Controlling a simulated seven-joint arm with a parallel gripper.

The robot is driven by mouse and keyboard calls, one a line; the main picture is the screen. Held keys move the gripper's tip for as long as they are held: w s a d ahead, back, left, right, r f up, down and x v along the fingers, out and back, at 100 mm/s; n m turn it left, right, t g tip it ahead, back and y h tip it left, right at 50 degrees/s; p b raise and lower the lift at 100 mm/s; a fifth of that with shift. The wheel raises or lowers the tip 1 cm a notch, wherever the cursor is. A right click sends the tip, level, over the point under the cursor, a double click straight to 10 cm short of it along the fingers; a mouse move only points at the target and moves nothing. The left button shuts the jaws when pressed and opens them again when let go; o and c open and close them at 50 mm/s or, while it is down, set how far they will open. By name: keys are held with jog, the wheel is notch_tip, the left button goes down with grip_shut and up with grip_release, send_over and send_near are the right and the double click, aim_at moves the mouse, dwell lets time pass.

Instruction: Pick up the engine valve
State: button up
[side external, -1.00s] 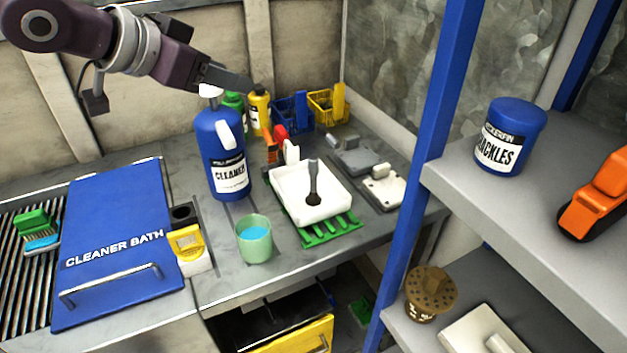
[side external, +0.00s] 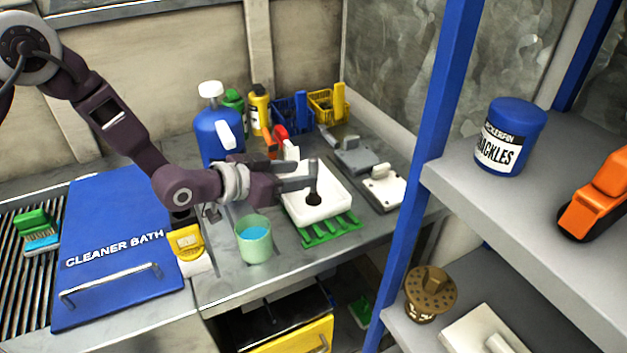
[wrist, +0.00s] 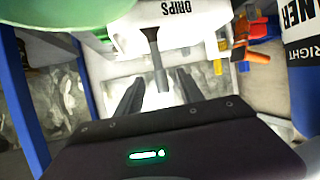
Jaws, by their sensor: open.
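The engine valve (side external: 314,194) is dark grey, with a round head low in a white tray (side external: 334,205) and a thin stem pointing up. In the wrist view the valve's stem (wrist: 158,70) runs toward me, in the gap between my two fingers. My gripper (side external: 309,175) is open, reaching in level from the left over the tray, with its fingertips at the stem. The wrist view shows the open fingers (wrist: 158,90) on either side of the stem, with nothing clamped. I cannot tell whether a finger touches it.
A green cup with blue liquid (side external: 254,245) stands just below my wrist. A blue cleaner bottle (side external: 213,135) stands behind my arm. The tray sits on a green rack (side external: 335,232). Grey and white parts (side external: 383,188) lie to its right. A blue shelf post (side external: 425,150) rises beyond them.

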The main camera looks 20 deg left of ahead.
aim_at(310, 169)
jog(key=x, duration=0.4)
jog(key=shift+w+d+r, duration=0.2)
jog(key=shift+w+d, duration=0.05)
jog(key=shift+w, duration=0.2)
grip_shut()
notch_tip(310, 169, up, 10)
jog(key=shift+r, duration=0.1)
